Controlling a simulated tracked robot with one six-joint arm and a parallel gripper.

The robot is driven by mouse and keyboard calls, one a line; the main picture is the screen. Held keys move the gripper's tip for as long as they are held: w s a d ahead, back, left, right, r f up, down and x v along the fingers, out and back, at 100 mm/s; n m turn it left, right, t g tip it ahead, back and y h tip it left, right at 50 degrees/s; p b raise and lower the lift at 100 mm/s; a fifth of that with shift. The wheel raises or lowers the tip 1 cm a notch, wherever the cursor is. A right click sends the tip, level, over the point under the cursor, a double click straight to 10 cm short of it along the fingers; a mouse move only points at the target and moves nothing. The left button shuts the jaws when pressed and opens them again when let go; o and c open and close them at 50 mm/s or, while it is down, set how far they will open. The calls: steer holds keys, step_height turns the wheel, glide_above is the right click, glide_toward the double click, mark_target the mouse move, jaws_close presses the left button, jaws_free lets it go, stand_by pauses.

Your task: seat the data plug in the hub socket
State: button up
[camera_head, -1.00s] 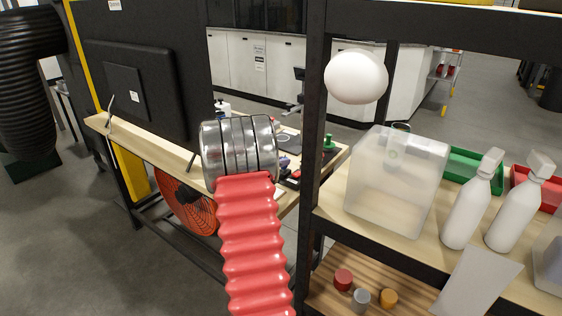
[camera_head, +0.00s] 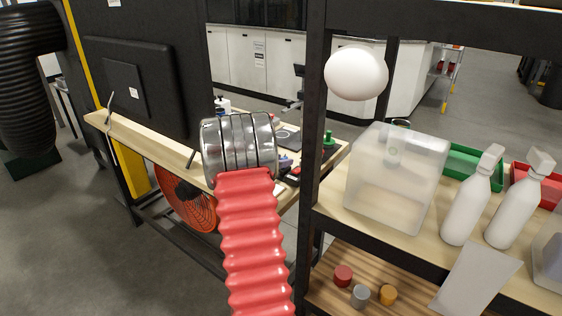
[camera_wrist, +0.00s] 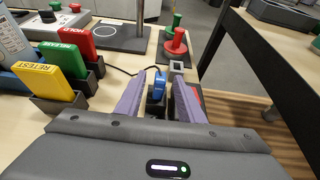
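In the wrist view my gripper (camera_wrist: 161,78) has two purple fingers apart, one on each side of a small blue plug (camera_wrist: 158,88), which looks like the data plug. Narrow gaps seem to show between the plug and the fingers, so it does not look clamped. A black cable (camera_wrist: 117,69) runs on the bench to the left of the plug. A small grey square-mouthed piece (camera_wrist: 177,67) stands just behind the right fingertip; I cannot tell whether it is the hub socket. In the head view my gripper and the plug are hidden behind my arm.
Green, red and yellow labelled cards (camera_wrist: 62,60) stand in dark holders to the left. Red and green knobbed pieces (camera_wrist: 175,42) stand beyond the fingers. A dark shelf frame (camera_wrist: 245,45) rises to the right. In the head view a translucent box (camera_head: 397,180) sits on that shelf.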

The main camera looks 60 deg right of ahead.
steer(key=v, duration=1.3)
steer(key=shift+w+a, duration=0.15)
steer(key=shift+a, duration=0.25)
stand_by(0.7)
